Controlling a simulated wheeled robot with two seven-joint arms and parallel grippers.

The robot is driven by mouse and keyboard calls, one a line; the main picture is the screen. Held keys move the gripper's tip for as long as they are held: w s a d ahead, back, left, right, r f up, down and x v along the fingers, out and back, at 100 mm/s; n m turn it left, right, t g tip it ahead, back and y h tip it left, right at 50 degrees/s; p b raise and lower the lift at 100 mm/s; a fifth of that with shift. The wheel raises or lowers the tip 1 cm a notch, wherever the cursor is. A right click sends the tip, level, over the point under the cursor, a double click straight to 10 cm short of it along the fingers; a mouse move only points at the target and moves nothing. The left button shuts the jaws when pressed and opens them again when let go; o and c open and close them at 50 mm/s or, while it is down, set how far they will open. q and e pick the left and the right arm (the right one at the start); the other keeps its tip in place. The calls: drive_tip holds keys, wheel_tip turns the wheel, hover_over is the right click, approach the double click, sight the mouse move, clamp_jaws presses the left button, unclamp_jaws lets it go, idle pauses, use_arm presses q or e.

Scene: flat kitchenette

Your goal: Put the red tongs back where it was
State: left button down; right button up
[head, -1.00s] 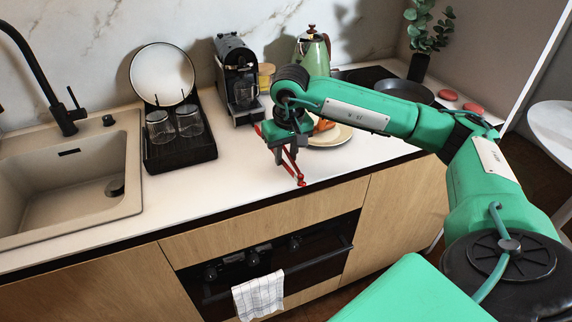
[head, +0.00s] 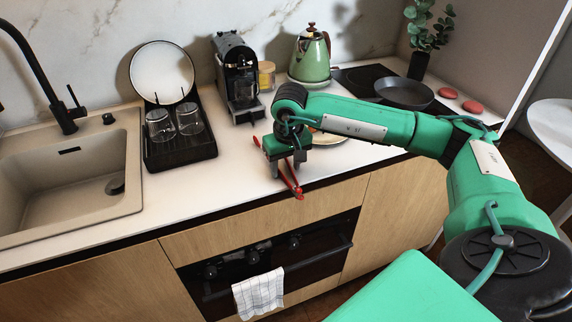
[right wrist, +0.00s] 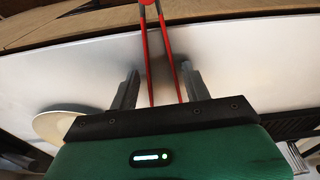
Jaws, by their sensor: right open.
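The red tongs (head: 291,180) are at the front of the counter beside the plate, with their near end at the counter's front edge. Part of them is hidden behind my right gripper (head: 287,169). That gripper is open and low over the counter, with a finger on each side of the tongs. In the right wrist view the two red arms of the tongs (right wrist: 168,52) run between the spread fingers of the gripper (right wrist: 160,88), with a gap on both sides. My left gripper is not in view.
A plate (head: 330,137) is partly hidden behind my right arm. A black drying rack (head: 180,150) with glasses stands left, beside the sink (head: 70,190). A coffee machine (head: 238,80), green kettle (head: 312,58) and pan (head: 404,94) stand behind. Counter left of the tongs is clear.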

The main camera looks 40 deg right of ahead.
use_arm(q)
drive_tip(key=shift+s, duration=0.1)
use_arm(e)
drive_tip(key=shift+r, duration=0.15)
drive_tip(key=r, duration=0.4)
drive_tip(key=shift+s+a+b, duration=0.1)
drive_tip(key=shift+s+b, duration=0.1)
drive_tip(key=shift+b, duration=0.1)
use_arm(q)
drive_tip(key=shift+w+a+f+b, duration=0.1)
drive_tip(key=shift+w+a+b, duration=0.15)
drive_tip(key=shift+w+b, duration=0.35)
use_arm(e)
wheel_tip(320, 180, up, 8)
drive_tip(key=shift+s, duration=0.45)
use_arm(q)
drive_tip(key=shift+d, duration=0.3)
drive_tip(key=shift+d, duration=0.1)
use_arm(e)
drive_tip(key=shift+f, duration=0.1)
